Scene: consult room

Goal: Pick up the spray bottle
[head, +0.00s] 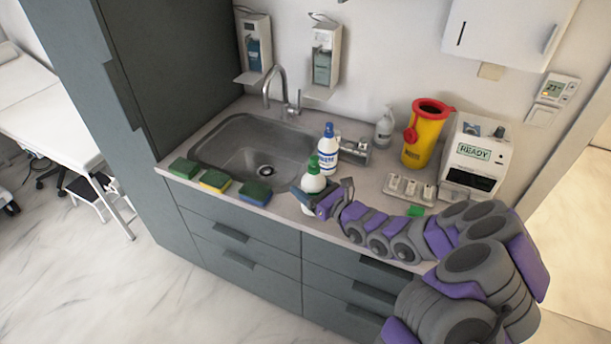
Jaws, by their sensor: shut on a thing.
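A white bottle with a green top (313,180), which looks like the spray bottle, stands upright at the front edge of the counter by the sink. My gripper (314,201) is shut on its lower part, reaching in from the right.
Several sponges (215,181) lie along the counter's front edge. A steel sink (230,140) with a tap (284,95) is behind them. To the right are a yellow sharps bin (424,140), a clear pump bottle (384,128), a white tray (409,188) and a device reading READY (478,150).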

